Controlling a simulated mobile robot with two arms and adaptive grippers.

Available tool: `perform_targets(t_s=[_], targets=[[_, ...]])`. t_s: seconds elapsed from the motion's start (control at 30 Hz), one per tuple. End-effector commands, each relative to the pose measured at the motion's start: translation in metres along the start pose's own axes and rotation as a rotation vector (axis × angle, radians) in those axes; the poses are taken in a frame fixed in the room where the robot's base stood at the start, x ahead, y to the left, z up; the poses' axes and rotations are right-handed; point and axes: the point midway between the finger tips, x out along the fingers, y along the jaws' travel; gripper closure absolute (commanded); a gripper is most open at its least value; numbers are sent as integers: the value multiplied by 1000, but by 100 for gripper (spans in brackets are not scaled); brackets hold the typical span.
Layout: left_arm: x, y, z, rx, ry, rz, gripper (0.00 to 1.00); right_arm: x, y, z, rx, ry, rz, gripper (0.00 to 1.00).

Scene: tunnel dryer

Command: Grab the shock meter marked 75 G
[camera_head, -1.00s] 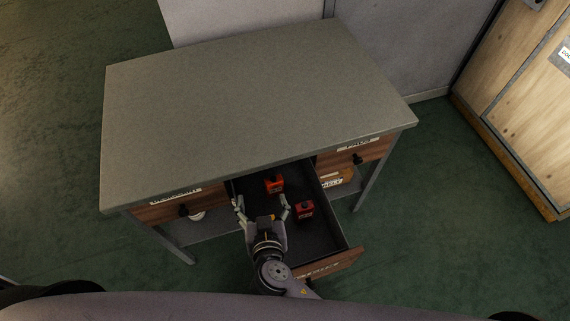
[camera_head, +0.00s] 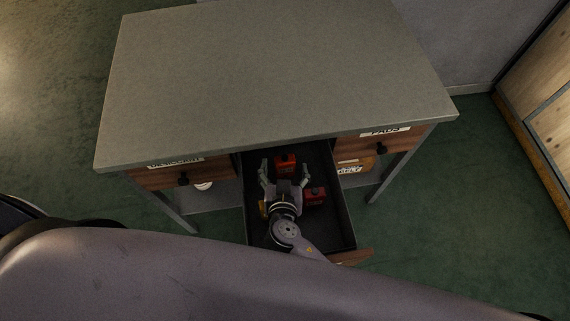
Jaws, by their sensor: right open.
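Two small red devices lie in the open middle drawer (camera_head: 343,222) of the desk. The far red device (camera_head: 286,160) sits near the back of the drawer, between and just beyond the fingertips of my right gripper (camera_head: 284,168). The near red device (camera_head: 316,196) sits to the right, beside the gripper's right finger. The gripper is open, with nothing held between its fingers. The markings on both devices are too small to read, so I cannot tell which is 75 G. My left gripper is not in view.
The grey desk top (camera_head: 275,75) overhangs the back of the drawer. Shut drawers stand on both sides, the left drawer (camera_head: 165,177) and the right drawer (camera_head: 375,146). A labelled box (camera_head: 350,169) and a white round item (camera_head: 204,185) lie on the lower shelf.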

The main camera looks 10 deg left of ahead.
Motion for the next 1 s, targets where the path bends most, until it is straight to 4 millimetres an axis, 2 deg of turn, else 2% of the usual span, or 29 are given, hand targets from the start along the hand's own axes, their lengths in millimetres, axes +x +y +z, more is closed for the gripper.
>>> perform_targets(t_s=[0.23,0.57,1.0], targets=[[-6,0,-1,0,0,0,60,34,0,-2,-1,2,1,25],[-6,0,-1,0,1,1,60,40,-1,-1,1,0,0,26],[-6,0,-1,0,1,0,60,40,0,-1,1,0,0,55]])
